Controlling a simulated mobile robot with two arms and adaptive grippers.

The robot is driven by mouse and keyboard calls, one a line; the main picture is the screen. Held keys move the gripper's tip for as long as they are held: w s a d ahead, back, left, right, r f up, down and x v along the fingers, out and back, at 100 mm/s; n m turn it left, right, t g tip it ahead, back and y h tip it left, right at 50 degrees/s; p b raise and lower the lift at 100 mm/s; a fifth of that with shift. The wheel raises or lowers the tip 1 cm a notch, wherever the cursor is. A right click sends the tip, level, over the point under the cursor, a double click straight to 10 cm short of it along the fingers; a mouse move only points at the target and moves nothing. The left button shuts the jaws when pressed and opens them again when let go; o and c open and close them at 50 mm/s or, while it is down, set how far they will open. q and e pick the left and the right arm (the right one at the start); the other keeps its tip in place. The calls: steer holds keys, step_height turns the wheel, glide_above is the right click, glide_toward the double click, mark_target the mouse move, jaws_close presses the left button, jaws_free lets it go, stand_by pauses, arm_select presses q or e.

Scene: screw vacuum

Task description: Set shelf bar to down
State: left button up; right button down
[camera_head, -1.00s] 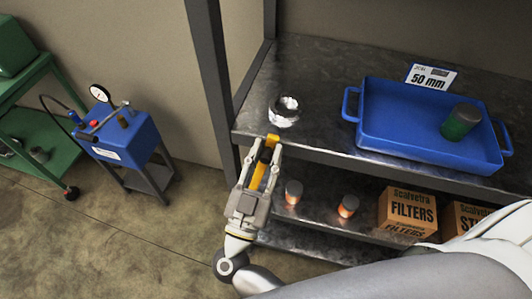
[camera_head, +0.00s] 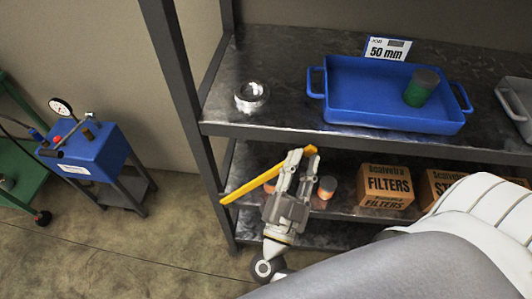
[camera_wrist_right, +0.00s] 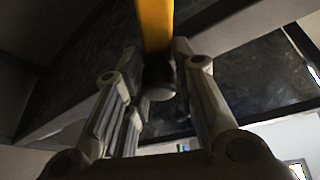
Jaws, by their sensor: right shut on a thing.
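The yellow shelf bar (camera_head: 250,186) slants in front of the lower shelf in the head view. Its left end is low, near the front-left shelf post, and its right end is higher, at my right gripper. My right gripper (camera_head: 300,160) is shut on the bar near that right end. In the right wrist view the bar (camera_wrist_right: 155,25) runs up and away between the fingers (camera_wrist_right: 152,90), with a dark round piece at its near end. How the bar is fixed to the shelf is hidden. My left gripper is not in view.
The upper metal shelf (camera_head: 290,50) holds a silver ring (camera_head: 252,97) and a blue tray (camera_head: 345,95) with a green can (camera_head: 421,88). Filter boxes (camera_head: 384,187) and an orange jar (camera_head: 327,187) stand on the lower shelf. A blue pump (camera_head: 88,152) stands left; floor between is clear.

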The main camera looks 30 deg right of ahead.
steer(key=s+d+f+m+g+b, duration=0.1)
steer(key=s+d+f+m+b, duration=0.1)
steer(key=f, duration=0.6)
steer(key=s+d+f+m+g+b, duration=0.1)
steer(key=s+d+f+m+b, duration=0.2)
steer(key=d+f+m+b, duration=0.2)
steer(key=s+d+f+m+g+b, duration=0.2)
steer(key=d+f+b, duration=0.3)
steer(key=f, duration=0.7)
steer(key=shift+s+m, duration=0.6)
steer(key=shift+m, duration=0.3)
steer(key=shift+r, duration=0.1)
steer(key=c, duration=1.2)
jaws_free()
steer(key=shift+w, duration=0.1)
steer(key=r+v, duration=0.1)
steer(key=v, duration=1.1)
steer(key=shift+f, duration=0.25)
